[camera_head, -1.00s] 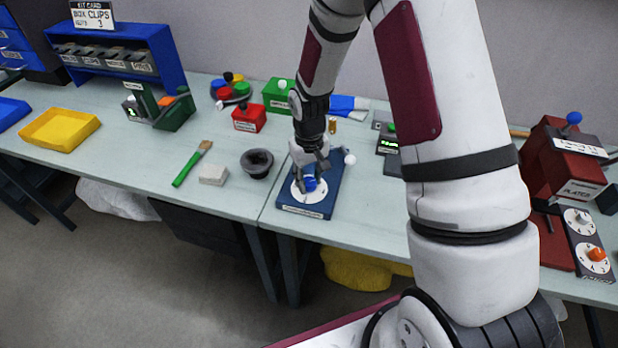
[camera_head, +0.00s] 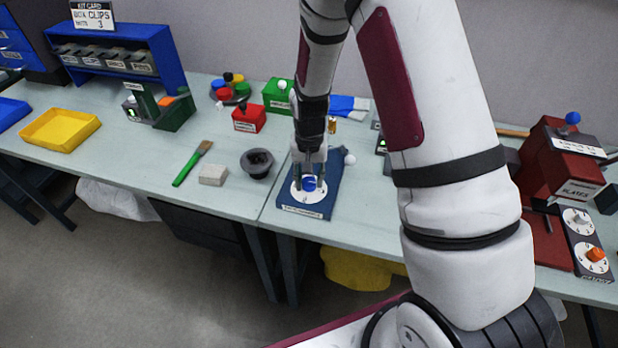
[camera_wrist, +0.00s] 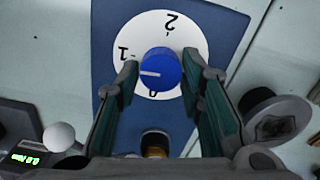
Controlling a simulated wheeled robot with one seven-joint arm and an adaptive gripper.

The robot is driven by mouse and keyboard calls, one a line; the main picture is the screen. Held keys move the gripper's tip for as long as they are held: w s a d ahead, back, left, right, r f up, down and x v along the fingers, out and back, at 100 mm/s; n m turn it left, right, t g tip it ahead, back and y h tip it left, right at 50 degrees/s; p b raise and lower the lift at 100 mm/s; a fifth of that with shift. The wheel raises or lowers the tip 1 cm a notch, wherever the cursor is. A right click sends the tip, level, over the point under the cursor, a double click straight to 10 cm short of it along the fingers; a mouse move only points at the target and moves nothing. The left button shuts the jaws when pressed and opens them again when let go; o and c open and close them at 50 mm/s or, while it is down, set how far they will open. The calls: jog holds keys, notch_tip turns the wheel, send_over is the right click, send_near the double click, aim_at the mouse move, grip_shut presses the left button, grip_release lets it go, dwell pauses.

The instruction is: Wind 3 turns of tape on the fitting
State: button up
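A blue knob (camera_head: 309,184) with a white pointer line sits on a white numbered dial (camera_head: 304,195) on a blue base plate (camera_head: 322,208). In the wrist view the knob (camera_wrist: 160,70) lies between my fingertips, and its line points left of centre, between the 1 and the 0. My gripper (camera_head: 310,180) points down over the dial.
A dark bowl (camera_head: 257,163), a pale block (camera_head: 213,175) and a green-handled brush (camera_head: 190,165) lie left of the plate. A white ball knob (camera_head: 349,160) stands at its right. A device with a green display (camera_wrist: 24,158) is nearby.

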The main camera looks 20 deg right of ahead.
dwell(0.5)
jog(key=n, duration=0.4)
jog(key=shift+a, duration=0.1)
jog(key=n, duration=0.4)
jog(key=shift+n, duration=0.4)
jog(key=n, duration=0.4)
jog(key=shift+n, duration=0.4)
jog(key=n, duration=0.4)
jog(key=shift+n+p, duration=0.3)
jog(key=shift+n, duration=0.1)
jog(key=shift+a, duration=0.1)
grip_shut()
